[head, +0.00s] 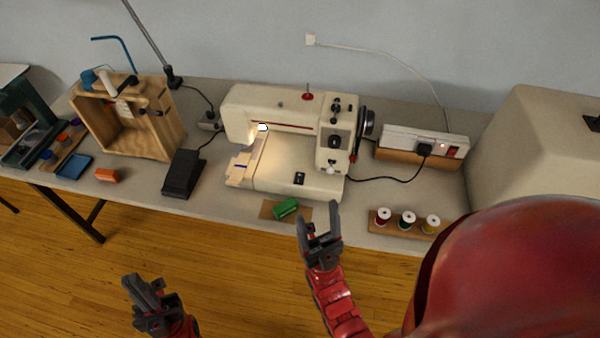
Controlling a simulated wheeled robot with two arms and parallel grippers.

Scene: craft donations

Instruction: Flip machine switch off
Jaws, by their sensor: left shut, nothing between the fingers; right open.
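A cream sewing machine (245,105) stands on the grey table with its lamp (262,127) lit over the bed. A small black switch (299,178) sits on the front of its base; its position is too small to read. My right gripper (318,218) is open and empty at the table's front edge, in front of the machine's right part. My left gripper (144,284) is shut and empty, low in front of the table.
A green block (286,208) lies on a brown mat in front of the machine. Several thread spools (408,218) stand on a strip to the right. A black pedal (183,173), an orange block (106,175) and a wooden box (150,140) are left. A large cream case (530,150) fills the right.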

